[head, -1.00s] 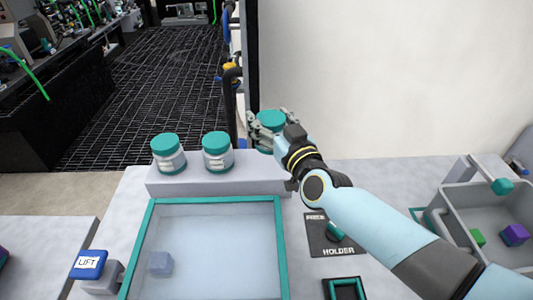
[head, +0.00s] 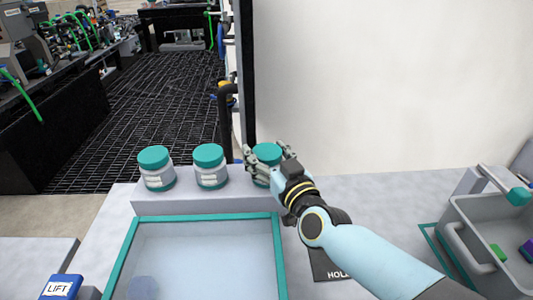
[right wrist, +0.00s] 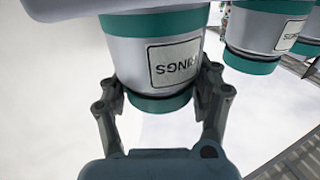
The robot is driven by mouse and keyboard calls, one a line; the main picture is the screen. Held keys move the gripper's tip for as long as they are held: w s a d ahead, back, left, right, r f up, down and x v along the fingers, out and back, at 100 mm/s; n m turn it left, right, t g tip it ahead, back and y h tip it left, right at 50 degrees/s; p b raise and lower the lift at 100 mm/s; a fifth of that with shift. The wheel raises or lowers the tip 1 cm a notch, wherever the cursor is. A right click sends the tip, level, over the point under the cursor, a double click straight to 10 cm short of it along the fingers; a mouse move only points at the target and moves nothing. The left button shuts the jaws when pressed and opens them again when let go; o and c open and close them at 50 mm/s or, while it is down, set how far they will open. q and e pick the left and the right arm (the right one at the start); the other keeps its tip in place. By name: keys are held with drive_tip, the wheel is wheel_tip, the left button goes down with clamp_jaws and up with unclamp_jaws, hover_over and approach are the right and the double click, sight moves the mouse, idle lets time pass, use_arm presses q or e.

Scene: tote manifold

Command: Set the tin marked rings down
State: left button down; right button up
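The tin marked rings (head: 267,152) is white with a teal lid and stands upright at the right end of the pale raised ledge (head: 165,203). My right gripper (head: 264,172) has its fingers around it and hides much of its body. In the right wrist view the tin (right wrist: 160,60) shows upside down, its RINGS label readable, with a finger against each side. Its base appears at ledge level; I cannot tell whether it bears on the ledge. My left gripper is not in view.
Two similar tins, one at left (head: 156,168) and one in the middle (head: 209,166), stand on the same ledge. A teal-rimmed tray (head: 277,255) lies in front. A grey tote (head: 460,215) is at right, a blue LIFT block (head: 61,287) at left. A pale wall rises behind.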

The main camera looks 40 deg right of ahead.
drive_tip(key=o, duration=0.5)
